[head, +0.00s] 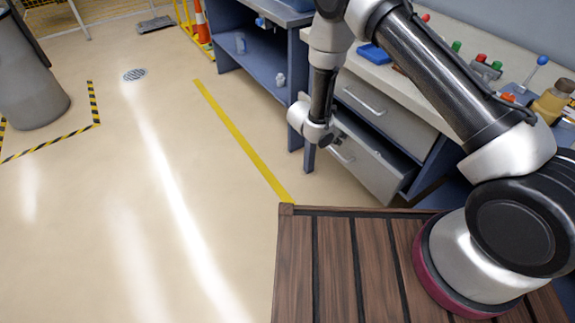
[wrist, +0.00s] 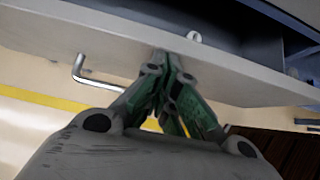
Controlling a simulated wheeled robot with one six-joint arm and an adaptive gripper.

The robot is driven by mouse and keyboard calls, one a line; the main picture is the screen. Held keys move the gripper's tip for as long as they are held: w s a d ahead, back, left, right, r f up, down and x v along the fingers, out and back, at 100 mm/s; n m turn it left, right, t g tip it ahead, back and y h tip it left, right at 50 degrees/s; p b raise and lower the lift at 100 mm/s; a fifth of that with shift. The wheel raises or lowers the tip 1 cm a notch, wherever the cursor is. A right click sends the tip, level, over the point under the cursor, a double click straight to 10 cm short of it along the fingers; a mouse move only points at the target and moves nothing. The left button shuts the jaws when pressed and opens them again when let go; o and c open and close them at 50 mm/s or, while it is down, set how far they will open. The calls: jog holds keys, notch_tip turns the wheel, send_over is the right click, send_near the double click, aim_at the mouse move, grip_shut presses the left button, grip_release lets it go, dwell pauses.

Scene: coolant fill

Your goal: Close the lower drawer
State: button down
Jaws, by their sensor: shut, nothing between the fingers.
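The lower drawer (head: 372,168) stands pulled out from the bench, its grey front panel facing the floor side and its dark inside partly showing. Its bar handle (head: 341,154) also shows in the wrist view (wrist: 92,80), left of my fingers. My gripper (head: 328,139) is at the drawer front, near the handle. In the wrist view my gripper (wrist: 172,62) is shut and empty, its fingertips close to the front panel (wrist: 225,78); I cannot tell whether they touch it. A small pale round thing (wrist: 194,37) shows behind the panel's edge.
The upper drawer (head: 380,108) above looks closed. The bench top holds a blue tray (head: 374,54), coloured knobs and a brown bottle (head: 553,101). A blue shelf unit (head: 255,55) stands to the left.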

jog(key=w+d, duration=0.6)
jog(key=d, duration=0.2)
jog(key=shift+d, duration=0.2)
jog(key=shift+w+d+r, duration=0.1)
jog(key=shift+w, duration=0.05)
